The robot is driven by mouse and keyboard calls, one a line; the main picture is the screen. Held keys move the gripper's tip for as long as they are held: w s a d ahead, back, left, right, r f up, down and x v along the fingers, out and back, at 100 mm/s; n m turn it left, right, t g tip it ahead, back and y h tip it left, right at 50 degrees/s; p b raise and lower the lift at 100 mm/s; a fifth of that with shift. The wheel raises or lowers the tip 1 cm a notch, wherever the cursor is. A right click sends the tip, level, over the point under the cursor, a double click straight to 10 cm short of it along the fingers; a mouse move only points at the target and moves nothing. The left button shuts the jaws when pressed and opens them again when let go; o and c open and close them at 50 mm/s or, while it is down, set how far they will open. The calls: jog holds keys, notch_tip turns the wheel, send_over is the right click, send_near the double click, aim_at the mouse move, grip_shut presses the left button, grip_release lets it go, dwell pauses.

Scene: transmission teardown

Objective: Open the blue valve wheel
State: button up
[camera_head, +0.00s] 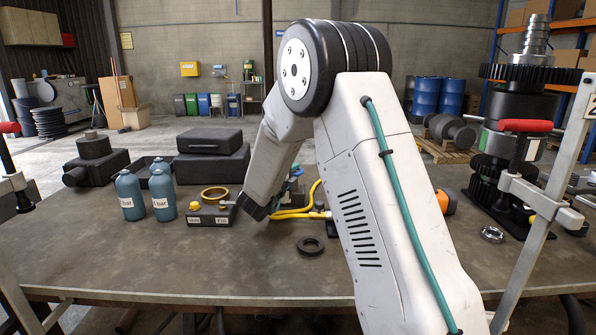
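A small blue part (297,171), possibly the valve wheel, shows just right of my forearm on the workbench. My arm hides most of it, so I cannot tell its shape or how far it is turned. My white arm reaches over the bench and bends down. Its dark end, my gripper (256,208), is low over the bench between a dark box with a brass ring (214,194) and a yellow hose (300,211). Its fingers are too small and hidden to read. I cannot tell whether it touches anything.
Two blue-grey bottles (162,190) stand left of the box. Black cases (212,158) lie behind. A dark ring (310,246) lies in front of the hose. The front of the bench (180,270) is clear.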

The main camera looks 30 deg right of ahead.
jog(key=shift+x, duration=1.25)
